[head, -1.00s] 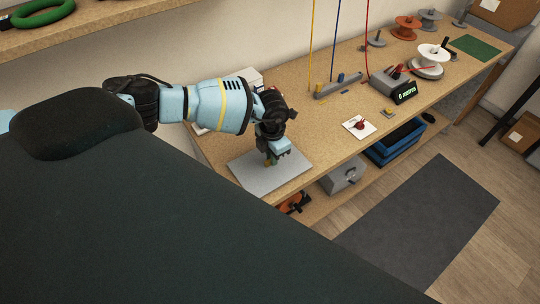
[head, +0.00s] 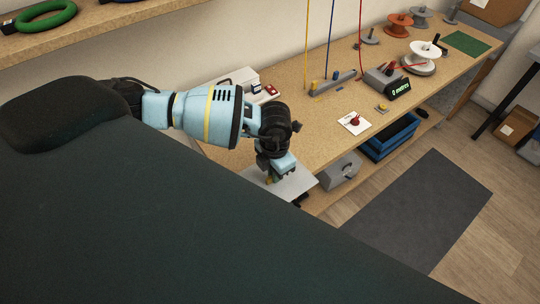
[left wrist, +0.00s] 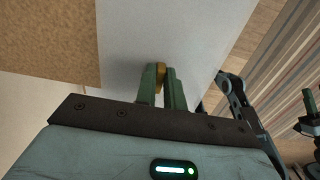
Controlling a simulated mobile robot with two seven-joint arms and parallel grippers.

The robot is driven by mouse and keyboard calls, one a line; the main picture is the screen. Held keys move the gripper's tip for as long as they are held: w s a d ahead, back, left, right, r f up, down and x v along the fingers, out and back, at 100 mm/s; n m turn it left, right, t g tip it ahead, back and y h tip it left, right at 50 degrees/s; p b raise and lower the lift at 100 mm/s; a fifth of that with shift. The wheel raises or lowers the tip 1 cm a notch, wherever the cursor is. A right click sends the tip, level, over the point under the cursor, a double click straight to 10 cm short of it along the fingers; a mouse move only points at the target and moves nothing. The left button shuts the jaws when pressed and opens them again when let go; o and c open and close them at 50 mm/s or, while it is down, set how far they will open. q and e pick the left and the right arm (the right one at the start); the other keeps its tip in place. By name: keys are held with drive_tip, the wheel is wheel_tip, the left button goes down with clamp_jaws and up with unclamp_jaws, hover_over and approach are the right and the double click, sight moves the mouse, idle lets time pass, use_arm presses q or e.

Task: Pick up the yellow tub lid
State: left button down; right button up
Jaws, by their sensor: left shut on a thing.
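My left gripper (head: 271,179) is low over the grey plate (head: 294,186) at the near end of the bench. In the left wrist view its green fingers (left wrist: 162,88) are shut on a small yellow piece, which I take to be the yellow tub lid (left wrist: 160,74). Only a narrow yellow edge shows between the fingers; the rest is hidden. I cannot tell whether the lid touches the plate. My right gripper is not in the head view.
The wooden bench (head: 318,136) runs to the far right. A white card with a red item (head: 354,122), a display box (head: 387,80) and cable spools (head: 422,54) stand along it. A blue crate (head: 389,139) and grey box (head: 342,171) are below. A dark mat (head: 420,215) lies on the floor.

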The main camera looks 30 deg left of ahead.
use_arm(q)
drive_tip(key=s+d, duration=0.2)
drive_tip(key=s, duration=0.1)
drive_tip(key=s+d, duration=0.1)
drive_tip(key=shift+s+d+r, duration=0.2)
drive_tip(key=shift+s+r, duration=0.05)
drive_tip(key=shift+s, duration=0.05)
drive_tip(key=shift+w+a+r+m, duration=0.15)
drive_tip(key=shift+r+m, duration=0.4)
drive_tip(key=shift+m, duration=0.45)
wheel_tip(320, 180, up, 14)
drive_tip(key=w+a+m, duration=0.1)
drive_tip(key=m, duration=2.8)
drive_tip(key=shift+a+r, duration=0.15)
drive_tip(key=shift+r, duration=0.05)
